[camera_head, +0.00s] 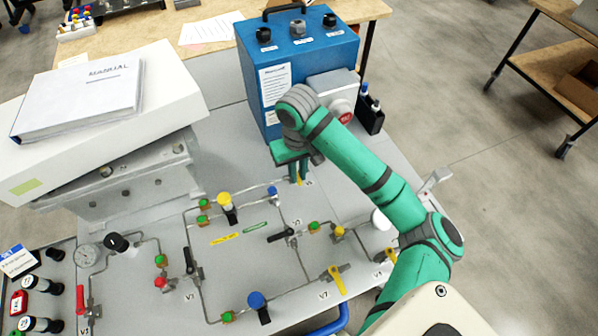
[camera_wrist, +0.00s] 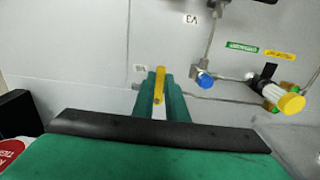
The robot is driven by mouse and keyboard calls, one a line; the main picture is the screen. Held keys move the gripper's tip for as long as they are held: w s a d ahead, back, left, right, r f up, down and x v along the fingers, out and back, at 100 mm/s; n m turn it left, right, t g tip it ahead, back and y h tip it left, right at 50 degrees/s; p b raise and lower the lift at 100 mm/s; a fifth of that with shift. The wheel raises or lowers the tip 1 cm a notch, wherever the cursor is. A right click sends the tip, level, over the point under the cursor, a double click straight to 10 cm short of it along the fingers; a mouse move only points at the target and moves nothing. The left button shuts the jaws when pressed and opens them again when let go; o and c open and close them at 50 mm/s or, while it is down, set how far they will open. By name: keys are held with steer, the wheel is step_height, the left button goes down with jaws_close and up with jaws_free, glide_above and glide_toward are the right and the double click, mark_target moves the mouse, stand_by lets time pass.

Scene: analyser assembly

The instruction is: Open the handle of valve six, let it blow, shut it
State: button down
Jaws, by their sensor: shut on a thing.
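My gripper (camera_head: 297,168) reaches down to the panel in front of the blue box. Its fingers (camera_wrist: 160,98) are shut on a yellow valve handle (camera_wrist: 159,84), which shows between them in the wrist view. In the head view only a bit of this yellow handle (camera_head: 299,179) shows below the fingers. The handle appears to lie across the thin pipe line there. A small label (camera_head: 309,183) sits beside it, too small to read surely. The valve body is mostly hidden by the fingers.
A blue box (camera_head: 300,65) with a grey unit and red button (camera_head: 346,117) stands close behind my gripper. A blue-capped fitting (camera_head: 272,191) and a yellow knob (camera_head: 224,198) are nearby on the pipes. Other handles include black (camera_head: 281,237), yellow (camera_head: 337,279) and red (camera_head: 81,299).

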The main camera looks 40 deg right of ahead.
mark_target(298, 178)
stand_by(0.3)
steer(key=c, duration=1.8)
jaws_free()
steer(key=shift+o, duration=0.2)
step_height(298, 178, up, 11)
steer(key=shift+f, duration=0.1)
